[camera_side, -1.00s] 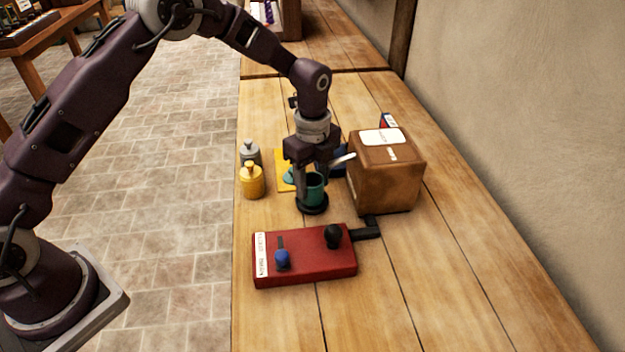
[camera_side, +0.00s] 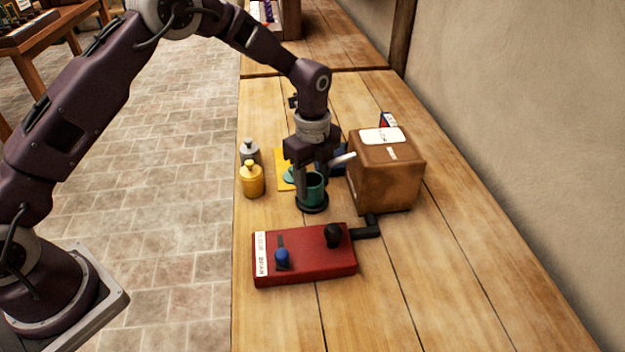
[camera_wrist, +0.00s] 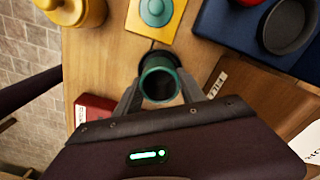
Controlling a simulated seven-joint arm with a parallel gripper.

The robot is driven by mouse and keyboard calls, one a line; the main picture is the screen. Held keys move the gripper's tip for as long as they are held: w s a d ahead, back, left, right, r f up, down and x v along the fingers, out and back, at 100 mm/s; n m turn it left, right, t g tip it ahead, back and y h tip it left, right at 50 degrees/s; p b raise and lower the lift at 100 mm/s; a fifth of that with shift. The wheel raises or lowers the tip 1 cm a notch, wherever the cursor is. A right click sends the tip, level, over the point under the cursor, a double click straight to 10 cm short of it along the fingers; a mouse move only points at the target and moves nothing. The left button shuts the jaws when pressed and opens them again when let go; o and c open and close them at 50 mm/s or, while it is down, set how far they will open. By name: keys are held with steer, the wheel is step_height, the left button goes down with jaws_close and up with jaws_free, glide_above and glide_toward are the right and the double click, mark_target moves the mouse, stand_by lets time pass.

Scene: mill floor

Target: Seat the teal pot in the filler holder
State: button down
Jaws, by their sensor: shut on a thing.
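The teal pot (camera_side: 315,190) is between the fingers of my gripper (camera_side: 311,186), which is shut on it. In the wrist view the teal pot (camera_wrist: 159,82) shows open-mouthed between both fingertips (camera_wrist: 162,92). In the side view the pot is upright, low over a black round holder (camera_side: 312,209) on the bench. I take this to be the filler holder; its rim shows around the pot's base. My fingers hide part of the pot, and I cannot tell whether its bottom is fully down in the holder.
A brown box (camera_side: 386,180) stands close on the right. A red control box (camera_side: 305,270) with a blue lever and black knob lies in front. A yellow bottle (camera_side: 251,182) and grey bottle (camera_side: 250,152) stand left. A teal lid (camera_wrist: 156,11) lies on a yellow plate. A blue tray (camera_wrist: 222,30) lies behind.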

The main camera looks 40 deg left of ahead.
steer(key=shift+f, duration=0.5)
steer(key=c, duration=1)
jaws_free()
steer(key=shift+o, duration=0.2)
step_height(320, 180, up, 11)
